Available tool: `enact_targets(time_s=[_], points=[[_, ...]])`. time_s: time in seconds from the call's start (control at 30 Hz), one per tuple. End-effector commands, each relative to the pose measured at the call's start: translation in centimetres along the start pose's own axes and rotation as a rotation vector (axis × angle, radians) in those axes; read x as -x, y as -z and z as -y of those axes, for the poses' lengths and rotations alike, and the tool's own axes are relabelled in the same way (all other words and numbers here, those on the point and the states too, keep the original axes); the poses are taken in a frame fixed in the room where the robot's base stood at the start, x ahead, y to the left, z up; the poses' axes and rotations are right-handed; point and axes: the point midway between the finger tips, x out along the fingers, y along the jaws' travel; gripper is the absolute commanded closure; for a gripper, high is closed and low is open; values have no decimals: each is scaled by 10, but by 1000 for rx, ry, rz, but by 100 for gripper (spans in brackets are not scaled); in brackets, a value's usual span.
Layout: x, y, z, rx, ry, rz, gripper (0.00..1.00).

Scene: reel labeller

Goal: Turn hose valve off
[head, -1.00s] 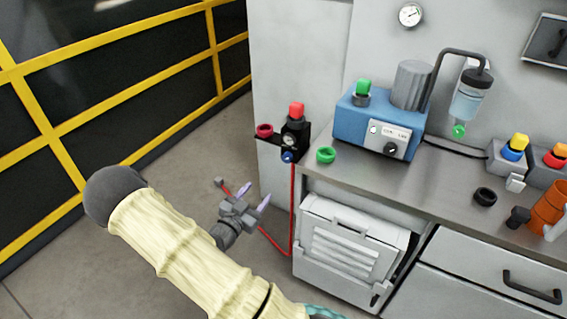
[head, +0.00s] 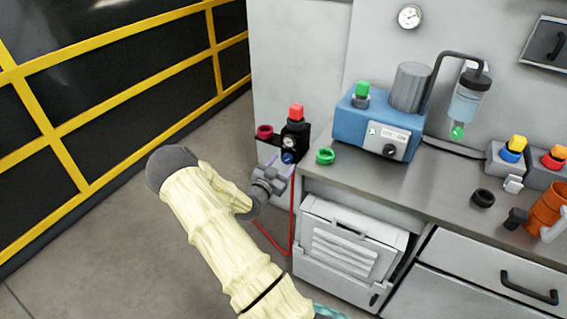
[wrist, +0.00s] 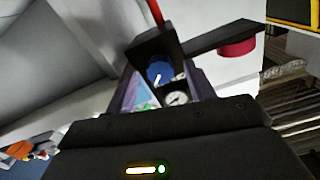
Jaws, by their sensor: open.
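A black regulator unit (head: 295,132) is mounted at the left end of the bench, with a red hose (head: 291,205) hanging from it. I take the blue knob to be the hose valve. In the wrist view the blue knob (wrist: 159,71) has a white line on it and shows between my purple fingers, beside the gauge (wrist: 177,98). My gripper (head: 281,167) is open and empty, just in front of and below the knob. Contact cannot be told.
A red round part (head: 265,131) sits on the black bracket left of the unit. The floor left of the bench is clear.

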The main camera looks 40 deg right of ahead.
Motion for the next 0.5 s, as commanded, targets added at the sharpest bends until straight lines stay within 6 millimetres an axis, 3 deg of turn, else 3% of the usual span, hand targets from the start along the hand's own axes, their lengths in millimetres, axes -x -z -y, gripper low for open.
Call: enact_targets(time_s=[0.13,0.4,0.5], points=[[-12,0,0,1,1,-1,46],[-13,0,0,1,1,0,46],[-13,0,0,1,1,0,64]])
